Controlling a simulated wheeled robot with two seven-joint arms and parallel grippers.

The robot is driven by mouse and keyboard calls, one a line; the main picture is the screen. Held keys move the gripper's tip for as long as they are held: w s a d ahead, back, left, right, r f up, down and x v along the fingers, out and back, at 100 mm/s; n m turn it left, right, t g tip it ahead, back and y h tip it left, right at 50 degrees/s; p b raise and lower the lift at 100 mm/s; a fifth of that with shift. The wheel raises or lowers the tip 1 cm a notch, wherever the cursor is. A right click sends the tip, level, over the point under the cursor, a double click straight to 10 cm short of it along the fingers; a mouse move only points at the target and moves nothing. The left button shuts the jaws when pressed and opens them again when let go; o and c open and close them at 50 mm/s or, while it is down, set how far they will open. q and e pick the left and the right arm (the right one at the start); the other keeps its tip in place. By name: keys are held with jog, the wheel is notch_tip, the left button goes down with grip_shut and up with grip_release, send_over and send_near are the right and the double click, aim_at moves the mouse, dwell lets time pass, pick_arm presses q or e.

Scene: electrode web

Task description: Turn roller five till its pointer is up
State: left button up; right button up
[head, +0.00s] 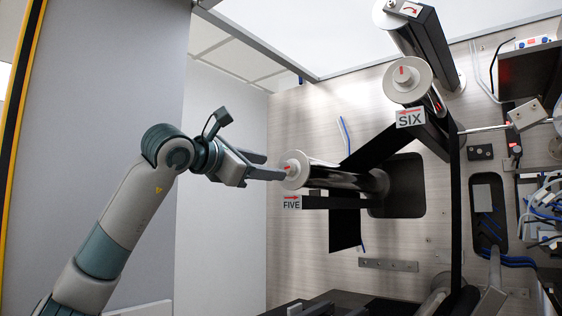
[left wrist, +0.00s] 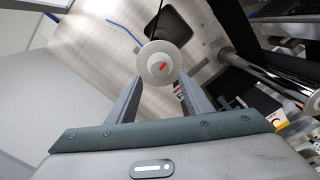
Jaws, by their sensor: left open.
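Roller five (head: 345,178) is a dark, shiny roller sticking out from the machine wall, with a pale round end cap (head: 297,171) above the FIVE label (head: 291,203). Its red pointer (head: 288,168) is small and partly hard to read in the head view; it looks tilted, not straight up. Contact cannot be told. My right gripper is out of view.
Roller six (head: 407,80) with its SIX label (head: 410,119) stands above right. Black web (head: 375,147) runs between the rollers. A grey panel (head: 120,70) stands at left. Cables and small blocks crowd the far right. Bare wall (head: 300,120) lies above roller five.

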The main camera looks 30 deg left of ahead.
pick_arm(q)
jog(key=w+p, duration=0.1)
jog(key=w, duration=0.2)
jog(key=w+p, duration=0.1)
jog(key=w, duration=0.1)
jog(key=shift+w+d, duration=0.2)
jog(key=shift+w, duration=0.2)
jog(key=c, duration=1.1)
